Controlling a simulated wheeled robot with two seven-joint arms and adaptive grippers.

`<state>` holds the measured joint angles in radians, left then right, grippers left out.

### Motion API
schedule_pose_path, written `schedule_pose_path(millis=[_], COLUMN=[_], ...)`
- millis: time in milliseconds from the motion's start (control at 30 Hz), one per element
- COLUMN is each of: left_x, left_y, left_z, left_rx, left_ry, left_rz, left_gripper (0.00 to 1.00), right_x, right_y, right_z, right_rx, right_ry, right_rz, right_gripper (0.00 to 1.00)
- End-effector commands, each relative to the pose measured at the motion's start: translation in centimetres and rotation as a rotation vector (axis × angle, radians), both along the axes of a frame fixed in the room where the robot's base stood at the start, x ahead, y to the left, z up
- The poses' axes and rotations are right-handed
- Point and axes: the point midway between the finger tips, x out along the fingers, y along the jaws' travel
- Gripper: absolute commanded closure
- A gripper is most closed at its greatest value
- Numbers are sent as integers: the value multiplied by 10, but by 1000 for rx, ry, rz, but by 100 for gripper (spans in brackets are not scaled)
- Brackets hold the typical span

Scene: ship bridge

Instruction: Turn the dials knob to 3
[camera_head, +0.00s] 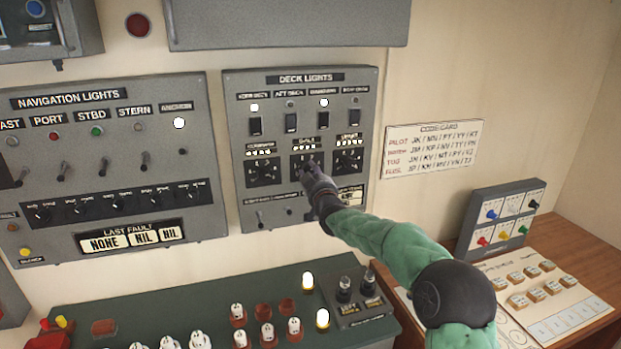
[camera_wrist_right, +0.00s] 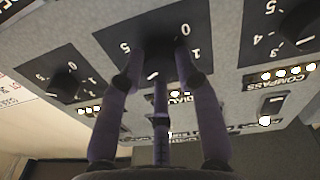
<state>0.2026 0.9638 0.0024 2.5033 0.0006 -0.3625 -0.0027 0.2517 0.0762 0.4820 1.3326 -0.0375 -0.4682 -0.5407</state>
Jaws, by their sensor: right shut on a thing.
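The dials knob (camera_wrist_right: 160,62) is the middle knob of the lower row on the grey deck lights panel (camera_head: 235,120). In the wrist view it sits on a black plate (camera_wrist_right: 118,42) with white numerals, among them 0, 1 and 5. My right gripper (camera_head: 312,168) reaches it from the lower right. In the wrist view my right gripper (camera_wrist_right: 160,55) is shut on the knob, its purple fingers on both sides. The fingers hide much of the knob and some numerals. A short white mark shows at its lower left, but I cannot tell the setting. My left gripper is not in view.
Similar knobs sit close on each side: the compass knob (camera_head: 263,169) and another knob (camera_head: 347,160). A green console (camera_head: 200,295) with bulbs stands underneath. A code card (camera_head: 432,148) hangs at right.

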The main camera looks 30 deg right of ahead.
Motion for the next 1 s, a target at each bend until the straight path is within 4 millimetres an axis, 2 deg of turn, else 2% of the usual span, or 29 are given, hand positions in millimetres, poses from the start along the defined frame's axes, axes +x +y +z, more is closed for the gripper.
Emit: schedule_pose_path(millis=[500, 700, 1000], left_x=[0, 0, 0], left_y=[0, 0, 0], left_z=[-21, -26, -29], left_rx=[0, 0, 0], left_ry=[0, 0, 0], left_rz=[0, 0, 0], left_gripper=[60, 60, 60], right_x=[0, 0, 0], right_y=[-1, -1, -1], right_z=[-3, -3, -3], right_rx=[-450, -572, -666], right_ry=[112, 141, 164], right_rz=[1, 1, 2], right_gripper=[99, 99, 99])
